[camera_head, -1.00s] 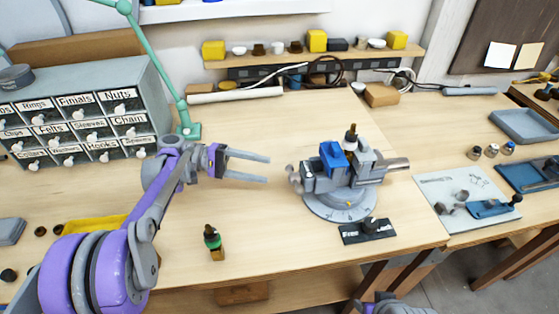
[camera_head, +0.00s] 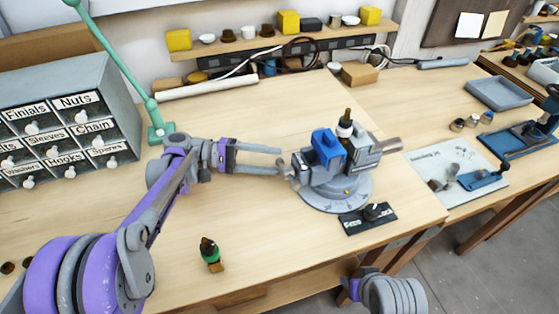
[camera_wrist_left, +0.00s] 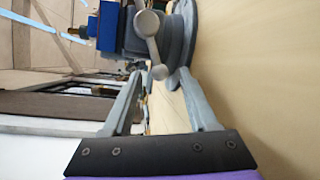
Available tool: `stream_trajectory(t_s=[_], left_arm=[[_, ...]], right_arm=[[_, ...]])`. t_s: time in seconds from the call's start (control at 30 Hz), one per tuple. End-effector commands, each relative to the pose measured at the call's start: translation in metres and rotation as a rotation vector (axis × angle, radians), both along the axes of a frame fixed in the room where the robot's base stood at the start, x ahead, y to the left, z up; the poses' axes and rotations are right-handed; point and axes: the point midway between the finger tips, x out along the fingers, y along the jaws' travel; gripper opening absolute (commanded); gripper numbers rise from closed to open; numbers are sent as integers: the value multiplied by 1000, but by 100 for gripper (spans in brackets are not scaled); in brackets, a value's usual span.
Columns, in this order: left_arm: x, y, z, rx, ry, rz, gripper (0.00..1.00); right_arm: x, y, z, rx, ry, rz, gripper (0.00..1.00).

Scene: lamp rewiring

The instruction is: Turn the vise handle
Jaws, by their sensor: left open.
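The grey vise (camera_head: 362,158) stands on a round swivel base (camera_head: 335,198) on the workbench, with a blue block (camera_head: 326,148) and a dark-capped piece (camera_head: 345,125) at its top. The vise handle (camera_head: 284,171) is at its left end. In the left wrist view the handle (camera_wrist_left: 154,48) is a short bar with a round knob at each end. My left gripper (camera_head: 279,160) is open, its fingers pointing right at the handle. In the left wrist view the handle's lower knob lies between the fingertips (camera_wrist_left: 160,80); contact cannot be told. My right gripper is out of view.
Labelled drawers (camera_head: 70,120) and a green lamp arm (camera_head: 115,65) are at left. Bare bench surrounds the bottle.

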Motion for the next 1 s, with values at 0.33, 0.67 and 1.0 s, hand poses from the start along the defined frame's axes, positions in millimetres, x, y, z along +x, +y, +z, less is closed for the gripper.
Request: stream_trajectory(t_s=[0.33,0.67,1.0], left_arm=[[-2,-28,-3,0,0,0,59],[-2,-28,-3,0,0,0,39],[-2,-28,-3,0,0,0,0]], right_arm=[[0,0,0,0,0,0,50],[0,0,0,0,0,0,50],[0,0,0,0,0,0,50]])
